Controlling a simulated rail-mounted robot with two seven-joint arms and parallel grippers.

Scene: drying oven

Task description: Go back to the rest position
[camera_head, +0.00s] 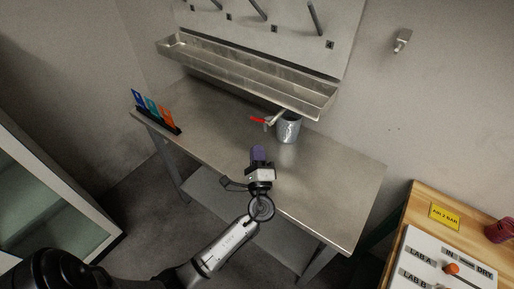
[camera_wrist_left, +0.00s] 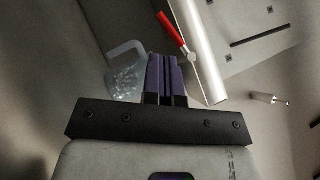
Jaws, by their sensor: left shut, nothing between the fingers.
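My left gripper (camera_head: 258,157) is above the metal table (camera_head: 220,122), near its front edge. Its purple fingers are together and hold nothing. The closed fingers also show in the left wrist view (camera_wrist_left: 166,75). A grey beaker or mug (camera_head: 288,128) stands on the table beyond the gripper, and a red-handled tool (camera_head: 259,120) shows at its left side. In the left wrist view the cup (camera_wrist_left: 126,72) is left of the fingers and the red handle (camera_wrist_left: 171,30) is beyond them. The gripper looks apart from both. My right gripper is not in view.
A metal trough (camera_head: 245,78) runs along the wall behind the table, under a panel with pegs. A rack of coloured cards (camera_head: 157,112) stands at the table's left end. A glass-fronted cabinet (camera_head: 45,195) is at left. A wooden bench (camera_head: 425,205) with a labelled board is at right.

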